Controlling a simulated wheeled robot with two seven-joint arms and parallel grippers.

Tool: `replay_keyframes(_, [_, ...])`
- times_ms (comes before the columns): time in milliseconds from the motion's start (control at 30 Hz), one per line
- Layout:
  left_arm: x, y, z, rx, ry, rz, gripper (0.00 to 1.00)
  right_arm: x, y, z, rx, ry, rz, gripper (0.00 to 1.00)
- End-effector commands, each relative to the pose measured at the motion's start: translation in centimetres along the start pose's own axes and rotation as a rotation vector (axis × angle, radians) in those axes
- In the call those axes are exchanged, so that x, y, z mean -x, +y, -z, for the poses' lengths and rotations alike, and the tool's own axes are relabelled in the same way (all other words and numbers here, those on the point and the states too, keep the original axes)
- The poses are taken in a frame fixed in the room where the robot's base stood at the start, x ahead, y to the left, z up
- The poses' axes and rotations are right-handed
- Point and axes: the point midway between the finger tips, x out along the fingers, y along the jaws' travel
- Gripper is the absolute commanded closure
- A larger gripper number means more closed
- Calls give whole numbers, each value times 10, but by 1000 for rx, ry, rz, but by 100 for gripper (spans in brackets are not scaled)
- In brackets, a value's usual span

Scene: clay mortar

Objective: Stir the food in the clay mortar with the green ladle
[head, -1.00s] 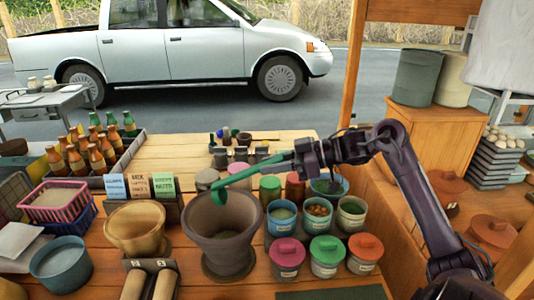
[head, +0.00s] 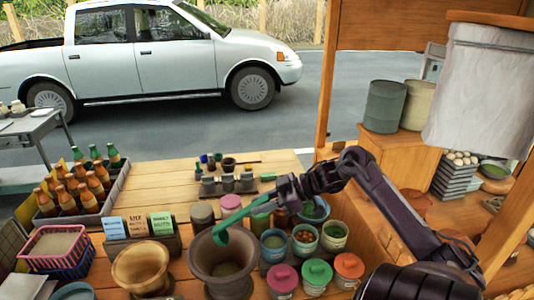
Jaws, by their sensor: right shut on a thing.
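The clay mortar (head: 205,262) stands on the wooden counter near the front, dark grey-brown, with some greenish food (head: 226,269) in its bottom. My right gripper (head: 279,199) is shut on the green ladle (head: 246,215), whose handle slants down to the left. The ladle's head is over the mortar's upper opening, near the far rim, above the food. I cannot tell whether it touches the rim. My left gripper is out of view.
Lidded jars (head: 316,272) and open tubs (head: 304,240) crowd the mortar's right side. A tan bowl (head: 141,265) stands to its left, with small label cards (head: 138,226) behind. Sauce bottles (head: 97,177) fill a crate at left.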

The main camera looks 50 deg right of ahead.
Motion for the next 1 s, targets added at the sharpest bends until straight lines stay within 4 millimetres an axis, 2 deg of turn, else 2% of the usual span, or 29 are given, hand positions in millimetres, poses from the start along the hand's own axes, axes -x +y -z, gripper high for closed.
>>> replay_keyframes(33, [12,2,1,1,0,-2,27,-1,0,18,13,-55,-1,100])
replay_keyframes(100, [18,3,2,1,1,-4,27,-8,0,30,16,-138,-1,100])
replay_keyframes(333, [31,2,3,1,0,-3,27,-25,1,59,11,-346,-6,100])
replay_keyframes(400, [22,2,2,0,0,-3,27,-30,2,55,10,-372,-5,100])
replay_keyframes(633, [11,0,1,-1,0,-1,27,-36,1,65,8,-447,-4,100])
replay_keyframes(1000, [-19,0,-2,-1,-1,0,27,-51,2,72,8,-534,-7,100])
